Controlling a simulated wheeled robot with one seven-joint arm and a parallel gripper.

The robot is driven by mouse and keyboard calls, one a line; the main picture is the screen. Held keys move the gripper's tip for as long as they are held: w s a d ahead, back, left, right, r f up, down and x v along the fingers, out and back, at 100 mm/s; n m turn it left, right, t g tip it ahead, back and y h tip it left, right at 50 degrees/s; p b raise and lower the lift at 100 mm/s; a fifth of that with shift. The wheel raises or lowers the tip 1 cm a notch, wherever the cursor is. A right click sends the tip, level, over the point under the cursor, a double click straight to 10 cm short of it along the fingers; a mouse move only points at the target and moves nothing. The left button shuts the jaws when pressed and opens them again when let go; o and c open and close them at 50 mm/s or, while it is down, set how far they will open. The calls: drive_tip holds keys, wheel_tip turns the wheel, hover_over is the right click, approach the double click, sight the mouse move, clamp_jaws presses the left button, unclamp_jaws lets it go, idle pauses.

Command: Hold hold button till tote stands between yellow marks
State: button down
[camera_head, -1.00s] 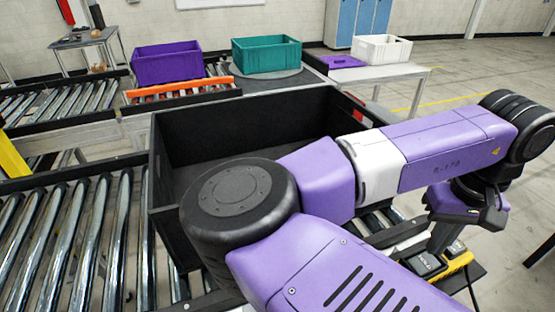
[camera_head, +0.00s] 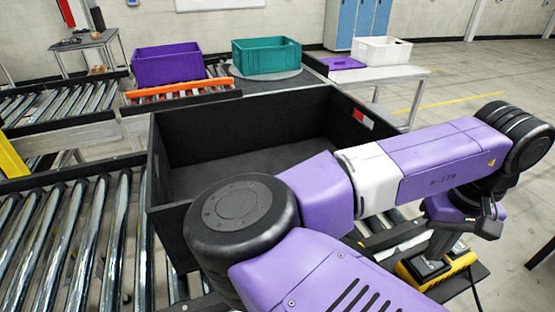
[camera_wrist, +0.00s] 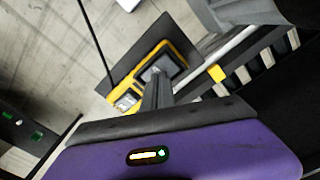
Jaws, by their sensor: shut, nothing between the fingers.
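A large black tote (camera_head: 185,213) stands upright on the roller conveyor, partly hidden by my arm. A yellow control box (camera_head: 435,270) sits on a dark plate at the lower right; it also shows in the wrist view (camera_wrist: 123,98) with a large dark square button (camera_wrist: 165,60) and a smaller light one. My gripper (camera_wrist: 156,73) is shut and empty, its fingers reaching toward the large button. I cannot tell whether they touch it. A small yellow mark (camera_wrist: 217,74) shows on the conveyor's side rail. The other marks are not clearly visible.
Bare rollers (camera_head: 75,245) lie left of the tote. Behind are a purple tote (camera_head: 168,66), a teal tote (camera_head: 266,55) and a white tote (camera_head: 381,49) on a table (camera_head: 405,72). A yellow post (camera_head: 12,160) stands at the left edge. Open floor lies at right.

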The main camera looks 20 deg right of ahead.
drive_tip(key=shift+f+b, duration=0.55)
drive_tip(key=shift+f, duration=0.65)
idle(1.6)
wheel_tip(320, 180, up, 7)
drive_tip(key=p, duration=0.7)
drive_tip(key=shift+r+p, duration=0.15)
drive_tip(key=shift+p, duration=0.15)
